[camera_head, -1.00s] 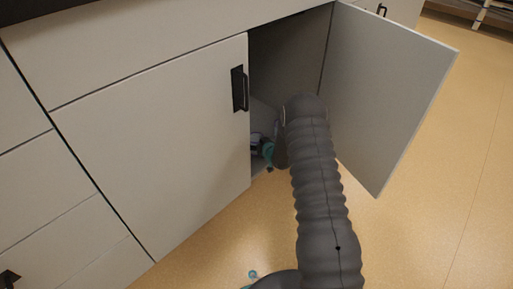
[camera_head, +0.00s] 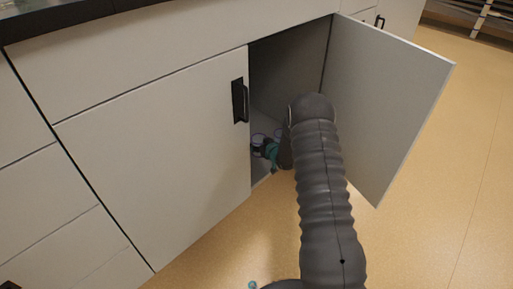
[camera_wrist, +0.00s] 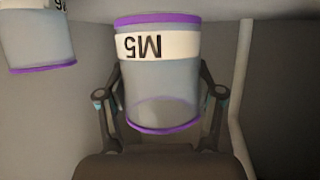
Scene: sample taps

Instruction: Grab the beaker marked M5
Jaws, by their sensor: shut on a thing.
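The beaker marked M5 (camera_wrist: 160,85) is a clear beaker with purple rims and a white label band, upside down in the wrist view. My gripper (camera_wrist: 162,98) has one finger on each side of it and is shut on it. In the head view my gripper (camera_head: 272,152) is inside the open cabinet, partly hidden by my arm and the cabinet's left door. A pale purple-rimmed beaker shows beside it there, too small to read.
A second purple-rimmed beaker (camera_wrist: 38,38) with a partly cut-off label stands at the upper left of the wrist view. The cabinet's right door (camera_head: 390,105) is open; its left door (camera_head: 155,155) is shut. Open floor (camera_head: 440,210) lies to the right.

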